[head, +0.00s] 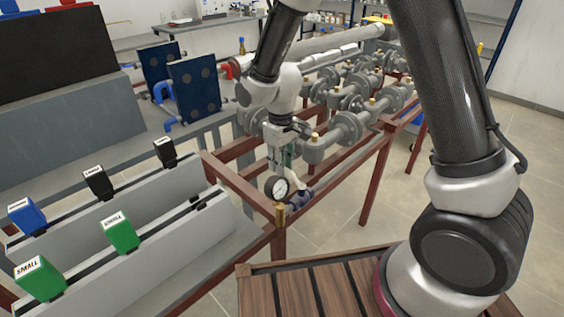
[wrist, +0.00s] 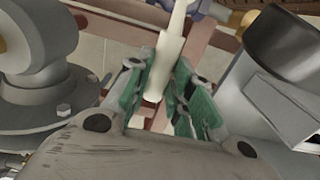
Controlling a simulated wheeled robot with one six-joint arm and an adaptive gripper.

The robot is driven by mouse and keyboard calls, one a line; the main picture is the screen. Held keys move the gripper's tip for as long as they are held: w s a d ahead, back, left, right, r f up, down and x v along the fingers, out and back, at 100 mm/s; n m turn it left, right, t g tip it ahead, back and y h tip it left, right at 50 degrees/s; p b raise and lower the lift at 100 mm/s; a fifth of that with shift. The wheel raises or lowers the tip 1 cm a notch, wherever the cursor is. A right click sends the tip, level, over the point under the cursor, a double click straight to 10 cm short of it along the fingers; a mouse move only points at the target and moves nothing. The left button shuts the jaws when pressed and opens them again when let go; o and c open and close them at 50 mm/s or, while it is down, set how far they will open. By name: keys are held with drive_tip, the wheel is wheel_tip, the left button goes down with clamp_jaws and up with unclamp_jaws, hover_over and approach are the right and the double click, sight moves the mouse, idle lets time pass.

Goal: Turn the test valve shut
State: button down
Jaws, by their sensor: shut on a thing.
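The test valve shows in the head view as a small blue-purple body (head: 303,199) with a cream lever handle (head: 296,184), low on the pipework beside a round gauge. In the wrist view the cream handle (wrist: 169,57) runs from the top centre down between my fingers, and the blue valve body (wrist: 207,9) is at the top edge. My gripper (head: 287,165) reaches down from above. In the wrist view its green-padded fingers (wrist: 166,78) are shut on the handle, one on each side.
A round pressure gauge (head: 277,188) and a brass fitting (head: 280,213) sit close to the valve. Grey flanged pipes (head: 347,131) stand behind and to the right, on a red-brown frame (head: 374,185). A grey trough with coloured tags (head: 120,230) is at left.

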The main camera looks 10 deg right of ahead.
idle(0.3)
drive_tip(key=c, duration=1.3)
unclamp_jaws()
drive_tip(key=shift+o, duration=0.2)
wheel_tip(320, 180, up, 12)
